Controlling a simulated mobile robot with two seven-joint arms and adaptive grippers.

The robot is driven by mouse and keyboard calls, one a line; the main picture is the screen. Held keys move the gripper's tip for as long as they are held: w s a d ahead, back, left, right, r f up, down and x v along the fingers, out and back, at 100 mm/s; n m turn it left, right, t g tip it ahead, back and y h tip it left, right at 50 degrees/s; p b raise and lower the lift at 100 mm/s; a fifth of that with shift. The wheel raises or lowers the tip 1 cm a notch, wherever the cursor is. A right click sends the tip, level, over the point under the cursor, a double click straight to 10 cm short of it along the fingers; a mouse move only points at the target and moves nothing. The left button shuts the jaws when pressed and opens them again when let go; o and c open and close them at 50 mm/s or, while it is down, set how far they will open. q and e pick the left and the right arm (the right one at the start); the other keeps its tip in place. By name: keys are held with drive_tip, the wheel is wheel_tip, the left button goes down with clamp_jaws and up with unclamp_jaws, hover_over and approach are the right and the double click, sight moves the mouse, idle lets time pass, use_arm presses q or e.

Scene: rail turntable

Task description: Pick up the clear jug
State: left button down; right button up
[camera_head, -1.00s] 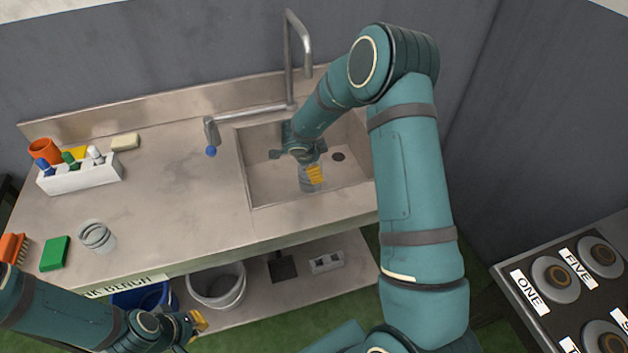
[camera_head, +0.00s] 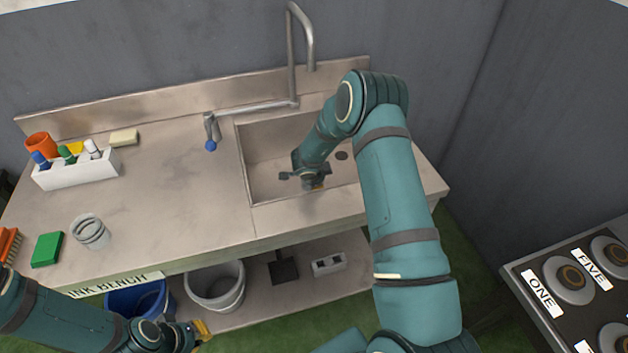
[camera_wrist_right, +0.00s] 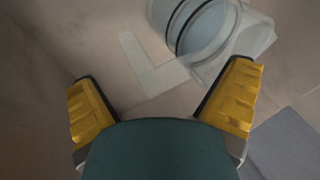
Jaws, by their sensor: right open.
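The clear jug (camera_wrist_right: 199,30) shows at the top of the right wrist view, see-through with dark rings around its body and a clear angular handle (camera_wrist_right: 147,66) on its left. In the head view it is largely hidden by my right gripper. My right gripper (camera_wrist_right: 160,80) is open, its yellow fingers spread wide near the jug's handle and rim, with nothing seen held between them. In the head view this gripper (camera_head: 313,182) is low inside the sink. My left gripper (camera_head: 203,330) is at the bottom left, in front of the bench; its jaw opening is unclear.
The sink (camera_head: 262,175) has walls around my right gripper, and a tap (camera_head: 292,60) stands behind it. A clear ringed cup (camera_head: 90,232), green block (camera_head: 47,249) and white bottle caddy (camera_head: 75,172) are on the left counter. Buckets (camera_head: 215,287) stand below.

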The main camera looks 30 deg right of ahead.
drive_tip(key=shift+w+d+f, duration=0.2)
drive_tip(key=shift+d+f, duration=0.05)
drive_tip(key=shift+f, duration=0.3)
drive_tip(key=shift+s, duration=0.1)
drive_tip(key=c, duration=1.3)
